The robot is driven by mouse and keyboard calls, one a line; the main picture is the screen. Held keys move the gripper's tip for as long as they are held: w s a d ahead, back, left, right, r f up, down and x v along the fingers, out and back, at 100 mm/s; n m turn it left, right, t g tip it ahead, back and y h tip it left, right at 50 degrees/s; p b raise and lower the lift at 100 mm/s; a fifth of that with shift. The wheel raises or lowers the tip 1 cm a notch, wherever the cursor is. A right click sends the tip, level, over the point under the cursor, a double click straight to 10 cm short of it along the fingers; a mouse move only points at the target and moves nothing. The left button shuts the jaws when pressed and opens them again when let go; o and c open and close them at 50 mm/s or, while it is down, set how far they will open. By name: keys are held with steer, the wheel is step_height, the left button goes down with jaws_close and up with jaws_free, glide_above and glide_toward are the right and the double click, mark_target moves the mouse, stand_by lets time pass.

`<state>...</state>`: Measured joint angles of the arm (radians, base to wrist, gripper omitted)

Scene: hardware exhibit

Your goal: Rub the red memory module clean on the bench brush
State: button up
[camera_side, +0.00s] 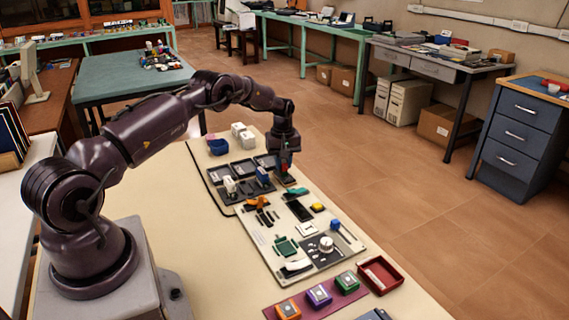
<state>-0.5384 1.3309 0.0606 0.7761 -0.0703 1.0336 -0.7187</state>
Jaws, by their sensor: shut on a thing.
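My gripper (285,170) points down at the right end of the black compartment tray (213,176). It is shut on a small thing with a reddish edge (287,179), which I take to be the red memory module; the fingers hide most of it. I cannot tell whether the module touches what lies below it. A green-topped piece (298,191) lies just below and right of the gripper. I cannot clearly pick out the bench brush at this size.
A pale board (262,236) in front holds several small parts, including an orange piece (258,202) and a white knob (326,244). A red tray (361,268) and a maroon strip (334,305) with coloured blocks stand nearer. A blue bowl (218,147) and white blocks (247,139) stand behind.

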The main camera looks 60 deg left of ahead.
steer(key=shift+s+f, duration=0.15)
steer(key=shift+d, duration=1.05)
steer(key=shift+a+r, duration=0.1)
steer(key=shift+r, duration=3.55)
